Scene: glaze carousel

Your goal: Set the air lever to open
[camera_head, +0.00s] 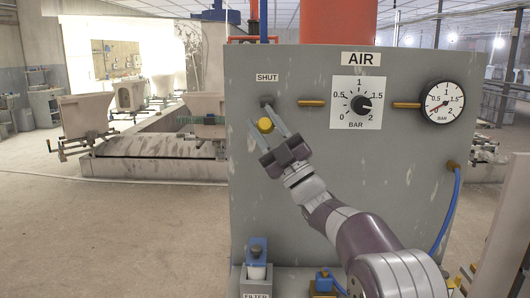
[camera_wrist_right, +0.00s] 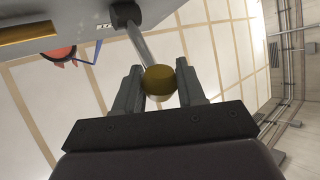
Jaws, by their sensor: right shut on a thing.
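The air lever is a short metal rod with a yellow knob (camera_head: 265,125) on the grey panel (camera_head: 400,190), just below the SHUT label (camera_head: 267,77). Its dark pivot (camera_head: 267,101) is above the knob, so the lever hangs down. My right gripper (camera_head: 268,130) is at the knob, one finger on each side. In the right wrist view, the knob (camera_wrist_right: 160,82) sits between the fingertips and the rod runs up to the dark pivot (camera_wrist_right: 125,13). My left gripper is not in view.
The panel has an AIR label (camera_head: 361,59), a dial (camera_head: 360,104) and a round gauge (camera_head: 443,102). A blue-topped filter (camera_head: 256,262) stands low at the panel's front. A blue hose (camera_head: 450,212) hangs at its right side. Open floor lies to the left.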

